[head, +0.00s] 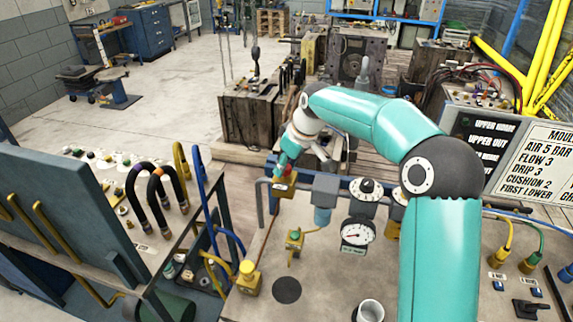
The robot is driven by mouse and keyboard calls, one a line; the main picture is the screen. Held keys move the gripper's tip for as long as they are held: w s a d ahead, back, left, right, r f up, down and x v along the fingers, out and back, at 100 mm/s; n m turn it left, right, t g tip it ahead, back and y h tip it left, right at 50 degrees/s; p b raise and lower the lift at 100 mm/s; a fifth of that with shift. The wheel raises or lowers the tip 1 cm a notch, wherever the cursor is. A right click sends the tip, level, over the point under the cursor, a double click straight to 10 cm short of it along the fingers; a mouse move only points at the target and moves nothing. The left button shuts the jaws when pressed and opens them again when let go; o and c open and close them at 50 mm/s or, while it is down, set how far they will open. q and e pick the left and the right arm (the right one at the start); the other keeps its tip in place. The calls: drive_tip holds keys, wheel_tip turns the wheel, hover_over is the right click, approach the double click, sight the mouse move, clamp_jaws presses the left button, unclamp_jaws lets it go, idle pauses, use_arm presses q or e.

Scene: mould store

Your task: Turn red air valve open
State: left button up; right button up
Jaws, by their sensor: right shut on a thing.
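The red air valve (284,182) stands at the back left of the bench top, on a grey pipe that leads right to the air units. My right arm reaches in from the right and bends down over it. My right gripper (282,165) points down at the valve and is shut on its top. The fingers are small here and hide part of the red handle, so its angle cannot be read clearly. My left gripper is not in view.
A pressure gauge (357,232) and a dial (367,188) stand right of the valve. A metal cup (369,311) is at the front edge. A hose panel (140,215) stands left.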

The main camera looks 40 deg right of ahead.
drive_tip(key=n+y, duration=0.1)
drive_tip(key=n, duration=0.2)
drive_tip(key=n+g+y, duration=0.1)
drive_tip(key=n, duration=0.2)
drive_tip(key=shift+w+d+r+n, duration=0.1)
drive_tip(key=shift+w+d+n, duration=0.1)
drive_tip(key=shift+n, duration=0.1)
drive_tip(key=n+g, duration=0.1)
drive_tip(key=n, duration=0.2)
drive_tip(key=n+g+y, duration=0.1)
drive_tip(key=n, duration=0.2)
idle(0.4)
drive_tip(key=o, duration=1)
drive_tip(key=shift+c, duration=0.2)
drive_tip(key=shift+o, duration=0.9)
